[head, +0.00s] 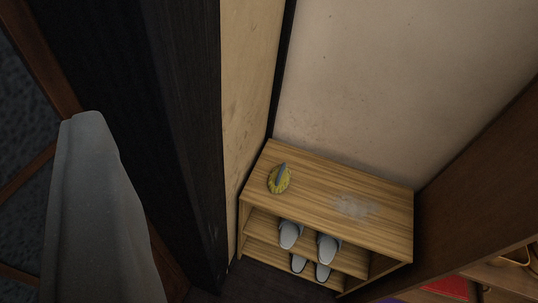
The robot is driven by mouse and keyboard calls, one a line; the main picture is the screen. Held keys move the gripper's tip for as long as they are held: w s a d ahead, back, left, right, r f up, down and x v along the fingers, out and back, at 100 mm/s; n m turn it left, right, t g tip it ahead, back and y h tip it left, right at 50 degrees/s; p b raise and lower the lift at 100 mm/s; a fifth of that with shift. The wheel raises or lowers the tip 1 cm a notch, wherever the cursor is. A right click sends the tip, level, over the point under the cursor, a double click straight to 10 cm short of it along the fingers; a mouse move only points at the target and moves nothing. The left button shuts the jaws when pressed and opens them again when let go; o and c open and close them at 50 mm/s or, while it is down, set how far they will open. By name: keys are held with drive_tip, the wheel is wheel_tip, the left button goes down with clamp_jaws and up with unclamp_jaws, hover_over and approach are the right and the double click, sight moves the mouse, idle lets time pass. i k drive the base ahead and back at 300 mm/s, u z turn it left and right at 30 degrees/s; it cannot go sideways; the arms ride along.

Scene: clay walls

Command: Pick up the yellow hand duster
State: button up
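The yellow hand duster (279,180) lies on the top board of a small wooden shoe rack (325,179), near its left end. It has a yellow rounded body and a grey-blue handle on top. My gripper does not show in the head view, so I cannot see how it stands to the duster. Nothing covers the duster.
A pale dusty patch (354,207) marks the rack top. Grey-white slippers (290,234) sit on the shelves below. A wall (400,80) stands behind, a dark post (185,130) to the left, a brown panel (490,170) to the right. A pale grey shape (98,220) fills the left foreground.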

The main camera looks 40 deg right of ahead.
sight(280, 177)
drive_tip(key=z, duration=0.4)
drive_tip(key=i, duration=0.95)
drive_tip(key=z, duration=0.65)
